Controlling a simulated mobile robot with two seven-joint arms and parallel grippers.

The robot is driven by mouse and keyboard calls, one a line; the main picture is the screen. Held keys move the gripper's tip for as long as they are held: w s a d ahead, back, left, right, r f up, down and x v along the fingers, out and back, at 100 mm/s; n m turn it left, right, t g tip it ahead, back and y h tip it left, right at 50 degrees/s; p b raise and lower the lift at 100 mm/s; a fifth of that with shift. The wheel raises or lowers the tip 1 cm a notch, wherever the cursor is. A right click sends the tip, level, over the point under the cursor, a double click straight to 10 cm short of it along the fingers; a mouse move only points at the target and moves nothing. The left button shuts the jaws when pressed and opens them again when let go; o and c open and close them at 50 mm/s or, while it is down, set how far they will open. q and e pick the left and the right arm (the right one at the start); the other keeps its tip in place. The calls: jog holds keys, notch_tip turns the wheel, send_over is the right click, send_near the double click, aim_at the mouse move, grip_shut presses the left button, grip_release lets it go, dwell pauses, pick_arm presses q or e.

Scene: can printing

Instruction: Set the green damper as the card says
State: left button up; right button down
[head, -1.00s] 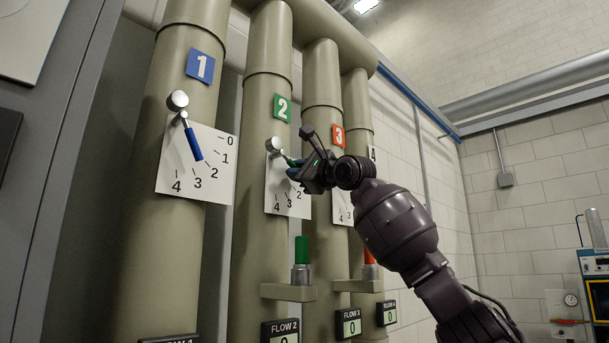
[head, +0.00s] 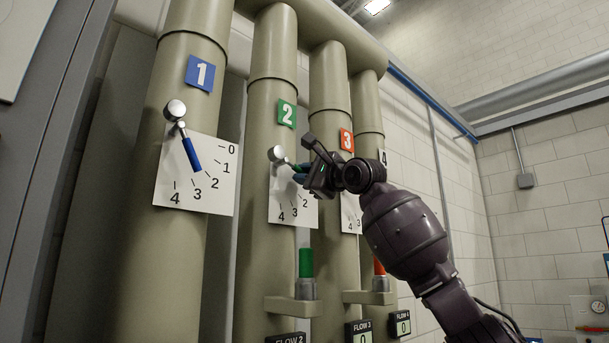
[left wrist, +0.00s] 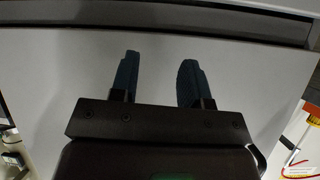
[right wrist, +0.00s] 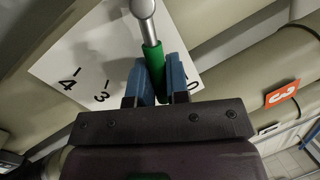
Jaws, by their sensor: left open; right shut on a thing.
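The green damper lever (right wrist: 153,62) has a silver hub and a green handle, and sits over a white scale card (right wrist: 92,62) on pipe 2. My right gripper (right wrist: 157,75) is shut on the green handle. In the head view the silver hub (head: 277,154) shows at the card's upper left, and my right gripper (head: 304,172) hides most of the handle. The handle points right and slightly down; the marks 2, 3 and 4 show, the upper ones are covered. My left gripper (left wrist: 158,80) is open and empty in front of a plain grey surface.
A blue lever (head: 191,153) on pipe 1 points between 2 and 3 on its card (head: 172,165). A green-topped post (head: 306,262) and an orange-topped post (head: 379,268) stand on brackets below. The flow 3 display (head: 359,336) reads 0.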

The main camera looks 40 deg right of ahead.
jog(key=c, duration=1.1)
grip_release()
jog(key=shift+s, duration=0.15)
jog(key=b+v, duration=0.3)
jog(key=v, duration=0.7)
jog(key=shift+s, duration=0.25)
jog(key=shift+f, duration=0.15)
